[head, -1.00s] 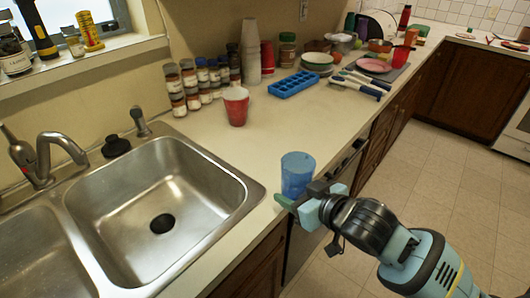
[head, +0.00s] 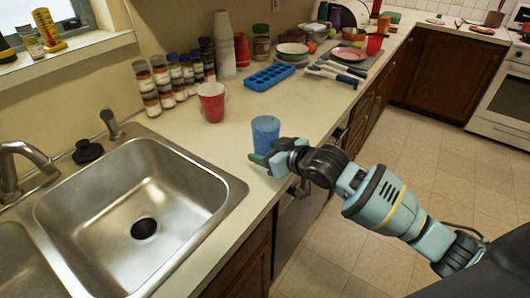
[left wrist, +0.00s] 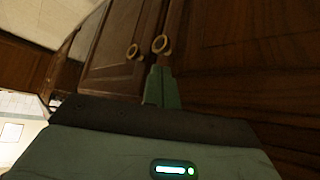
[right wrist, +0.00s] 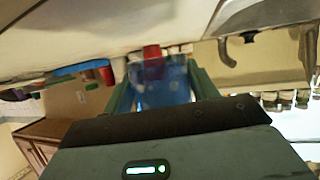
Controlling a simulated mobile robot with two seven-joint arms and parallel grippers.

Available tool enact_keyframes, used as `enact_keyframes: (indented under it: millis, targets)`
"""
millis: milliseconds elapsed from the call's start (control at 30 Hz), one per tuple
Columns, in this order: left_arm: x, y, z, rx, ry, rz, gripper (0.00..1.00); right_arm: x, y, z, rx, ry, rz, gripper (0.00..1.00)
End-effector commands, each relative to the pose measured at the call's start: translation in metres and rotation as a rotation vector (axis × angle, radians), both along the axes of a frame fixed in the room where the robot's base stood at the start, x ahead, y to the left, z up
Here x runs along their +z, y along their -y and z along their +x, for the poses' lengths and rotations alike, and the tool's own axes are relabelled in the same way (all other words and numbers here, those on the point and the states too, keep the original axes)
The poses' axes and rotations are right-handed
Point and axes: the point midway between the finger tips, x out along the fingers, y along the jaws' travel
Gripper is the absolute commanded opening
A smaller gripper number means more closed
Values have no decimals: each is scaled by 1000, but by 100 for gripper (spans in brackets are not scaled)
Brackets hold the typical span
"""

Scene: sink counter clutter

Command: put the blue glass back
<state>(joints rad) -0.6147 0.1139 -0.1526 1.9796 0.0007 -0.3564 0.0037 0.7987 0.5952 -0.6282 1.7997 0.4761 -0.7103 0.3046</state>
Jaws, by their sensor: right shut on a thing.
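The blue glass (head: 265,133) is a translucent blue tumbler, upright near the counter's front edge, right of the sink. My right gripper (head: 266,160) is shut on its lower part, coming from the front right. In the right wrist view the glass (right wrist: 160,85) is between the two fingers. I cannot tell whether its base touches the counter. My left gripper (left wrist: 160,86) shows only in the left wrist view. Its fingers are together and empty, facing dark wooden cabinet doors (left wrist: 115,45).
A red cup (head: 211,102) stands behind and left of the glass. A blue ice tray (head: 270,76), spice jars (head: 160,84) and stacked cups (head: 224,45) are at the back. The sink (head: 140,205) is left. Bare counter (head: 235,118) lies between the red cup and the glass.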

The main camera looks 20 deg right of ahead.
Motion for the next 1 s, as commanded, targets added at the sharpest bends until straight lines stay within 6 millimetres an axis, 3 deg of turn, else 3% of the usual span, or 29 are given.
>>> enact_keyframes:
  millis: [100,233,533,733,1000]
  targets:
    - [-4,0,-2,-1,-7,1,0,-2,4,20,-1,2,1,29]
    - [-5,0,-2,-2,-9,2,0,-3,6,30,1,0,2,29]
    - [-5,0,-2,-2,-9,2,0,-3,9,41,-1,4,1,29]
    - [-6,0,-2,-1,-9,1,0,-32,9,41,-1,-1,2,29]
    - [-5,0,-2,-1,-8,1,0,-38,9,41,0,4,2,29]
